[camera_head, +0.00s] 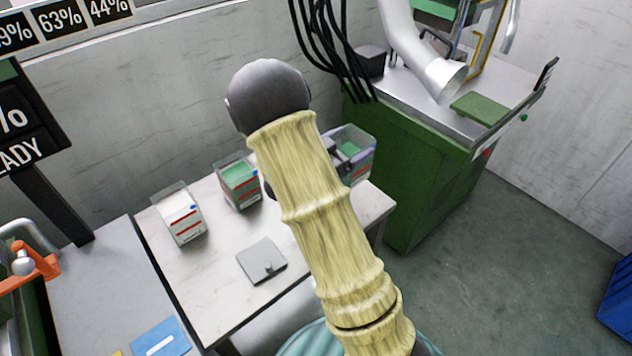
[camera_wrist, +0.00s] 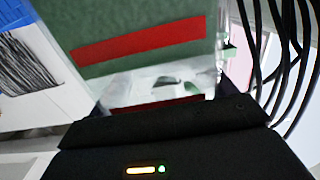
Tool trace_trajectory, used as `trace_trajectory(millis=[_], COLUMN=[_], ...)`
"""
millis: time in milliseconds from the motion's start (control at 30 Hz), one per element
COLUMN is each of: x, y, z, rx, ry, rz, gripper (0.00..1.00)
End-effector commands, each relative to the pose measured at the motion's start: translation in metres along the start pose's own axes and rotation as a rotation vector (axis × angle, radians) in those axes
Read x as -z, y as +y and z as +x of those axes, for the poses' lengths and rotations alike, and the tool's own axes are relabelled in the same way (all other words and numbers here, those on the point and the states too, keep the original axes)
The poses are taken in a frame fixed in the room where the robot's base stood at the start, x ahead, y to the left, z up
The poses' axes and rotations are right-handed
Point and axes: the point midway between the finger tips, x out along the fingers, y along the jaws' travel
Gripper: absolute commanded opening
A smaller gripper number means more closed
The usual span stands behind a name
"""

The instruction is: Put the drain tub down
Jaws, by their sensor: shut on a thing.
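My gripper (camera_head: 335,148) is shut on a clear tub (camera_head: 358,152) with green contents, which I take to be the drain tub. The tub is at the right far end of the white table (camera_head: 215,290), partly hidden behind my arm. I cannot tell whether its base touches the table. In the wrist view the tub (camera_wrist: 140,30) fills the upper middle, with a red stripe and green behind its clear wall. The black gripper body lies across the bottom there.
A green-filled tub (camera_head: 240,183) and a white-filled tub (camera_head: 181,218) stand on the table to the left. A flat grey plate (camera_head: 262,260) lies in front of them. A green machine cabinet (camera_head: 425,165) stands right of the table, with black cables (camera_head: 335,45) hanging behind.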

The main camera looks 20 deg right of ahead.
Motion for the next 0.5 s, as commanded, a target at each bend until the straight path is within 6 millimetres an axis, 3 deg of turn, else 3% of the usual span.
trace_trajectory(millis=[300, 500], x=[-0.052, -0.056], y=[0.0, 0.0], z=[0.0, 0.0], rx=[0.0, 0.0], ry=[0.001, 0.002], rz=[-0.004, 0.001], gripper=[0.22, 0.22])
